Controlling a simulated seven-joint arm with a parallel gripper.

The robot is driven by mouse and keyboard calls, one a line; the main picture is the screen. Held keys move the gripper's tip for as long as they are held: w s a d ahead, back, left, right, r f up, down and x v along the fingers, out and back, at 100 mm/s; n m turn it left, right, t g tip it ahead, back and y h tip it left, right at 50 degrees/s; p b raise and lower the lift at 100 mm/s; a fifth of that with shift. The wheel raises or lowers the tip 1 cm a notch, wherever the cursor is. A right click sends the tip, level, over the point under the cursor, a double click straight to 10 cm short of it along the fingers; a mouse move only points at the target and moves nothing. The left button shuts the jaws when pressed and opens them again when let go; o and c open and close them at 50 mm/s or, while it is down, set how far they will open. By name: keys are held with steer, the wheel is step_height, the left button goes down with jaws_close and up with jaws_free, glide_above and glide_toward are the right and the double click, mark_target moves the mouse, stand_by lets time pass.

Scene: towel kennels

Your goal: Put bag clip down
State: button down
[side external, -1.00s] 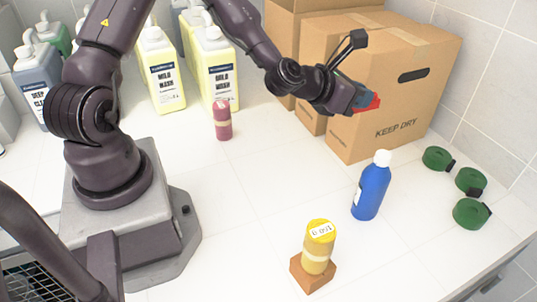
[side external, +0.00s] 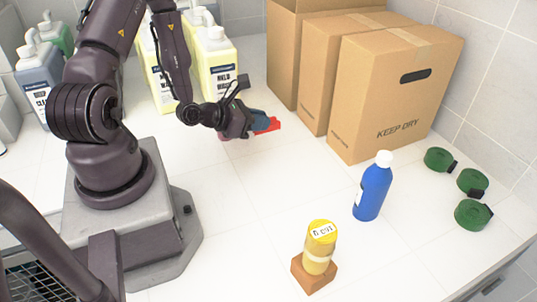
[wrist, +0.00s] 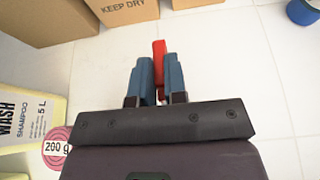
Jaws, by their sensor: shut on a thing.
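The bag clip (wrist: 159,50) is red and held between the blue fingers of my gripper (wrist: 160,75) in the wrist view. In the side view the red clip (side external: 268,126) sticks out past the fingertips of my gripper (side external: 262,122). My gripper is shut on the clip, above the white counter, left of the cardboard boxes. Part of the clip is hidden between the fingers.
Cardboard boxes (side external: 390,95) stand at the back. Green rolled straps (side external: 472,214) lie right. Mid-counter is clear.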

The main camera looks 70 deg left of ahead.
mark_target(262, 157)
steer(key=shift+w+d+f, duration=0.1)
steer(key=shift+d+f, duration=0.05)
steer(key=shift+f, duration=1.7)
steer(key=shift+w+d+f, duration=0.1)
steer(key=shift+f, duration=1.75)
steer(key=shift+f, duration=0.1)
steer(key=c, duration=1.2)
jaws_free()
steer(key=shift+o, duration=0.2)
